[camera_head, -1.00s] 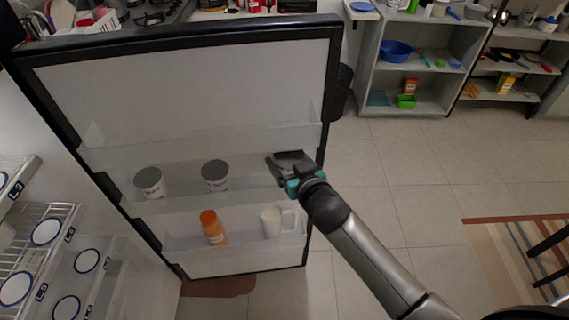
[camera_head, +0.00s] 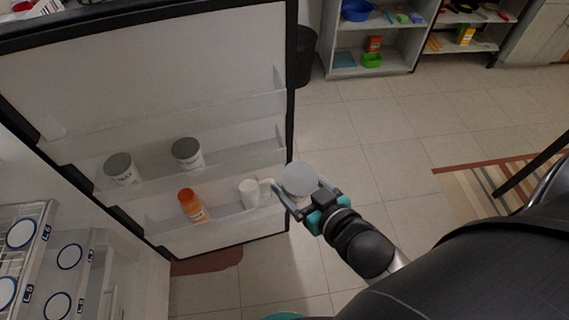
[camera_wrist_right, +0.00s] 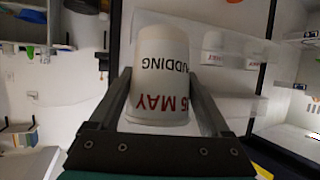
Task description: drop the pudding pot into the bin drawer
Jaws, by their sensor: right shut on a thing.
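The pudding pot (camera_head: 299,178) is a white tub with a grey lid, seen from above in the head view. In the right wrist view the pot (camera_wrist_right: 163,75) shows "PUDDING" and a May date, upside down in the picture. My right gripper (camera_head: 300,192) is shut on it, one finger on each side. In the head view the pot appears just off the right edge of the open fridge door (camera_head: 150,90). My left gripper is not in view. I cannot make out the bin drawer in any view.
The door shelves hold two grey-lidded white tubs (camera_head: 187,153) (camera_head: 121,168), an orange-capped bottle (camera_head: 193,205) and a white mug (camera_head: 252,192). Open shelving (camera_head: 375,60) is at the back.

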